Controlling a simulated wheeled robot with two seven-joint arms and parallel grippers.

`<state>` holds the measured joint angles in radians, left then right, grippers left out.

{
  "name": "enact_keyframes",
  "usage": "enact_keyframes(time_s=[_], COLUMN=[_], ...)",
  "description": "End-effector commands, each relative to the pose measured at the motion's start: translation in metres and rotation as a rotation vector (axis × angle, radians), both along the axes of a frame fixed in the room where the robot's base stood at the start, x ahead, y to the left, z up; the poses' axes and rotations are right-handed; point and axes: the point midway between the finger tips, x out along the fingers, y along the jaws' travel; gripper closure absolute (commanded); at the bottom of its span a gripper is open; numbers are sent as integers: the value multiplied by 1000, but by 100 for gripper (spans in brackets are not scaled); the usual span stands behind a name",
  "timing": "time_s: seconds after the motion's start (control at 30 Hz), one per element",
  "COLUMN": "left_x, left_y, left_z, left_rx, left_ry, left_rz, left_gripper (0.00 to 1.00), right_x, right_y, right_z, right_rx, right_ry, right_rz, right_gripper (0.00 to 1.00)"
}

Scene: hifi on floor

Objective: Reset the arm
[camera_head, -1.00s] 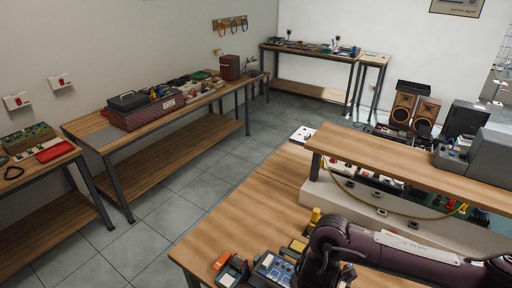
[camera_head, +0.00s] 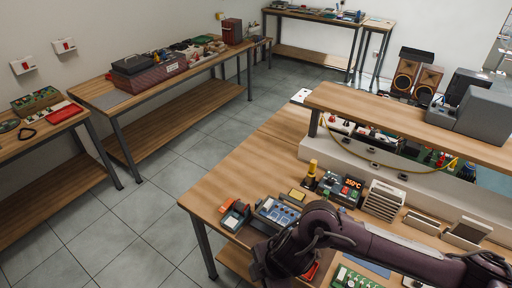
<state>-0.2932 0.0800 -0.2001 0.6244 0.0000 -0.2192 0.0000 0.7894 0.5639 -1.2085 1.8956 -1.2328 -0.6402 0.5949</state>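My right arm (camera_head: 385,242) comes in from the lower right and reaches over the near workbench (camera_head: 225,180). It bends above the bench and its dark end runs down to the bottom edge of the picture. No gripper fingers can be made out on it. My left arm and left gripper do not show. The arm hides part of the bench top and the things under it.
The near bench holds a blue device (camera_head: 277,212), a display unit (camera_head: 348,190), a white rack (camera_head: 384,199) and a green circuit board (camera_head: 354,279). A raised shelf (camera_head: 400,115) crosses its back. Speakers (camera_head: 405,73) stand beyond. Tiled floor (camera_head: 150,215) is clear at left.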

Motion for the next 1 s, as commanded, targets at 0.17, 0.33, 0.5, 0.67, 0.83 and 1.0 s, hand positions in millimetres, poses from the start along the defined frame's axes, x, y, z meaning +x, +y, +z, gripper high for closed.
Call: enact_keyframes(time_s=[0.17,0.33,0.5,0.67,0.83,1.0], left_x=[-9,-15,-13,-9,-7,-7], left_y=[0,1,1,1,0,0], left_z=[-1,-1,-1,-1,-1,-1], left_rx=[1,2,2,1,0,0], left_ry=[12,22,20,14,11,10], left_rz=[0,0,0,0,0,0], left_gripper=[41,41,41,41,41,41], right_x=[-9,1,24,24,-1,-33], right_y=[56,85,43,-35,-102,-151], right_z=[28,79,108,98,77,61], right_rx=[196,410,505,460,366,272], right_ry=[-58,-113,-106,-34,52,130], right_rz=[-82,-335,-738,-1118,-1394,-1588], right_gripper=[56,56,56,56,56,56])
